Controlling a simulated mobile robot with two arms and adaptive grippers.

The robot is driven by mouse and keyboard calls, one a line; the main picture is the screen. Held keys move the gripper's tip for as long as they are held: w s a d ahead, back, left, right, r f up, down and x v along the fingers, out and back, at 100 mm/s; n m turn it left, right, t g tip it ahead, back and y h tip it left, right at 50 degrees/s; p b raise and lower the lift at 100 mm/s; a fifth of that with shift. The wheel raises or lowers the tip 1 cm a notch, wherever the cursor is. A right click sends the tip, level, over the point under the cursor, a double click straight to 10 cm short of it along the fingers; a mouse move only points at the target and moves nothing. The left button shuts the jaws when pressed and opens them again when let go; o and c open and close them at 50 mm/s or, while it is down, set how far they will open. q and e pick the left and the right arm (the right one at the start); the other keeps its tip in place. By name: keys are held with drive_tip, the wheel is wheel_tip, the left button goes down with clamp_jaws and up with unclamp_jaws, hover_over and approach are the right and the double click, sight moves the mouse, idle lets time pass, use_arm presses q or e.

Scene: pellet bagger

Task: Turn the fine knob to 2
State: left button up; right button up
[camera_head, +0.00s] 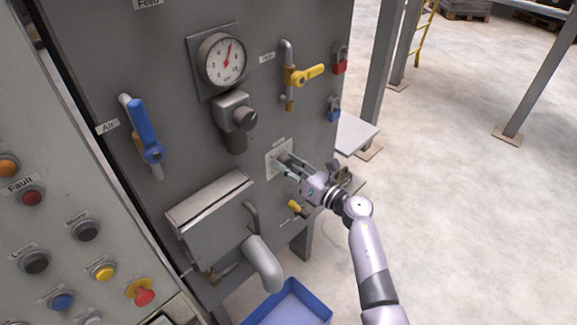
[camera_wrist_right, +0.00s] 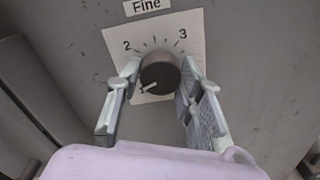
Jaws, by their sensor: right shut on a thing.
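The fine knob (camera_wrist_right: 161,74) is a dark round knob on a white dial plate (camera_wrist_right: 193,27) under a "Fine" label (camera_wrist_right: 147,6). The numbers 2 and 3 show at the plate's upper left and upper right. The knob's white pointer line points to the lower left, below the 2. My right gripper (camera_wrist_right: 160,80) has one finger on each side of the knob and is shut on it. In the head view my right gripper (camera_head: 291,165) reaches the plate (camera_head: 272,165) from the lower right and hides most of the knob. My left gripper is not in view.
A pressure gauge (camera_head: 221,60), a blue-handled valve (camera_head: 143,125) and a yellow-handled valve (camera_head: 305,75) are on the grey machine. A smaller yellow handle (camera_head: 296,208) is below my gripper. A blue bin (camera_head: 290,306) stands under the spout (camera_head: 264,264).

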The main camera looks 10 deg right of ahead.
drive_tip(key=c, duration=0.5)
drive_tip(key=shift+c, duration=0.2)
drive_tip(key=m+p, duration=0.3)
drive_tip(key=m, duration=0.1)
drive_tip(key=shift+r, duration=0.1)
drive_tip(key=m+p, duration=0.2)
drive_tip(key=m, duration=0.2)
drive_tip(key=shift+m, duration=0.4)
drive_tip(key=shift+m+p, duration=0.75)
drive_tip(key=shift+m, duration=1.25)
drive_tip(key=o, duration=1.2)
drive_tip(key=shift+c, duration=0.2)
